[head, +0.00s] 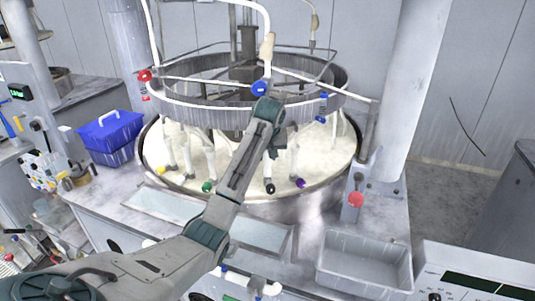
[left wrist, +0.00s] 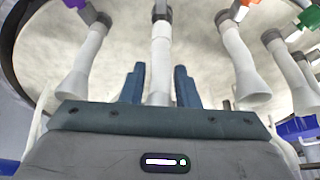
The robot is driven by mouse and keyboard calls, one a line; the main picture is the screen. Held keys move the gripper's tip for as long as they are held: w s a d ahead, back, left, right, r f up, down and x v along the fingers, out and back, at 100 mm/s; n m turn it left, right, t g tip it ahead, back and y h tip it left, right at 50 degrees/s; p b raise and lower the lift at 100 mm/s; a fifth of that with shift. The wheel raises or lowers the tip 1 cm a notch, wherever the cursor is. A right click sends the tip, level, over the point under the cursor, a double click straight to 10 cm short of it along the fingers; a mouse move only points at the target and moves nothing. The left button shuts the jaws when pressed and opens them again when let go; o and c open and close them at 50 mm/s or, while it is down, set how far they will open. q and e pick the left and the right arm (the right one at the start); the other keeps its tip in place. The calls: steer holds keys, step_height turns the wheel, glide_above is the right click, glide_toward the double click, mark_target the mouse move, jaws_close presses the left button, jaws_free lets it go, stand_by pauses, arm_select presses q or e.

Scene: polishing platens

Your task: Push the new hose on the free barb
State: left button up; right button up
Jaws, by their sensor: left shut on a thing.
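My left gripper (left wrist: 160,82) has its two blue fingers on either side of a white tube (left wrist: 160,50) in the left wrist view, and it is shut on this white tube. The tube's far end meets a dark grey fitting. In the head view my left arm reaches over the round basin, and its wrist hides most of the gripper (head: 272,156). Several similar white tubes hang around it, with a green fitting (head: 207,187) and a purple fitting (head: 300,183) at their ends. I cannot tell which barb is free. My right gripper is not in view.
A metal ring (head: 200,108) with a red knob (head: 145,76) and a blue knob (head: 262,88) stands above the basin (head: 335,170). A grey tray (head: 365,240) is at the front right. A thick column rises at the right.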

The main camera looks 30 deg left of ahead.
mark_target(267, 161)
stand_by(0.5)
arm_select(q)
steer(key=shift+f, duration=1.6)
steer(key=o, duration=1.1)
steer(key=shift+c, duration=0.2)
steer(key=shift+r, duration=0.1)
